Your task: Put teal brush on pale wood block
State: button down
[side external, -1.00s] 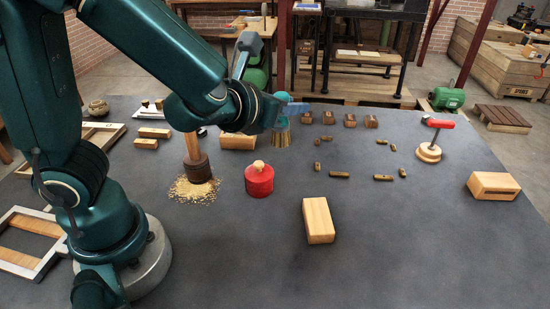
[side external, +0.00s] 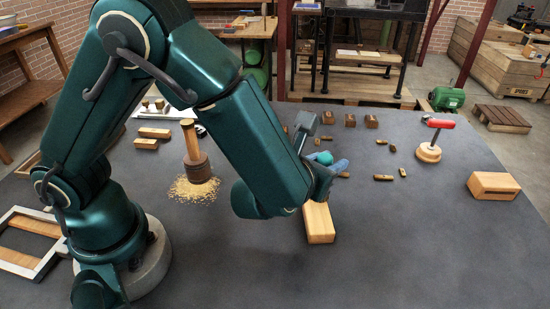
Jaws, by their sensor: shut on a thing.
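My gripper (side external: 328,170) is at the far end of the pale wood block (side external: 319,225), low over it. It is shut on the teal brush (side external: 323,157), of which only a rounded teal part shows between the blue fingers. The brush's bristles are hidden, so I cannot tell whether they touch the block. The block lies flat on the dark table, its near part bare and its far end covered by my gripper.
A brown press with a wooden handle (side external: 195,155) stands in sawdust at the left. A red-handled stamp (side external: 432,140) and a slotted wood block (side external: 493,186) are at the right. Several small brown pieces lie behind my gripper. The front right table is clear.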

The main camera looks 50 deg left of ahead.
jog(key=shift+f, duration=0.5)
jog(key=shift+f, duration=0.15)
jog(key=c, duration=0.6)
grip_release()
jog(key=shift+c, duration=0.2)
jog(key=v, duration=0.7)
jog(key=shift+s+r, duration=0.25)
jog(key=shift+s, duration=0.05)
